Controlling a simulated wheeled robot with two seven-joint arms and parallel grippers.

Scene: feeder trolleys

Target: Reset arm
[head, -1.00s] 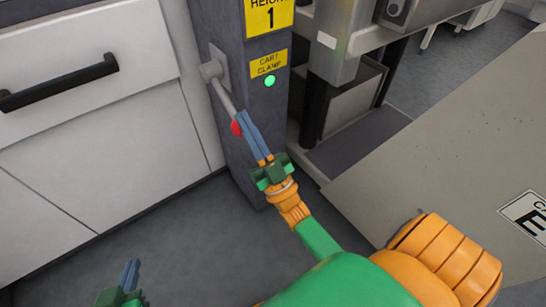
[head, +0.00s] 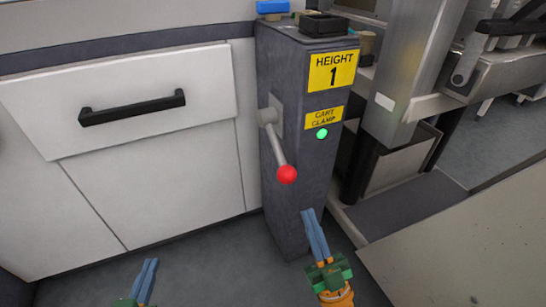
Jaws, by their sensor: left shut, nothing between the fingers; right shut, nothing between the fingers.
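The cart clamp lever (head: 280,150), a grey rod with a red ball end, slants downward on the left face of the dark grey post (head: 286,210). A green light (head: 322,133) glows under the yellow "CART CLAMP" label (head: 323,117). My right gripper (head: 308,213) is shut and empty, below and right of the red ball and apart from it. My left gripper (head: 151,262) is shut and empty at the bottom edge, in front of the white cabinet. Most of both arms is out of view.
A white cabinet (head: 150,185) with a black handle (head: 132,107) stands left of the post. A metal frame (head: 402,80) stands to the right. A grey panel (head: 475,250) fills the lower right. Dark floor (head: 220,270) is clear between my grippers.

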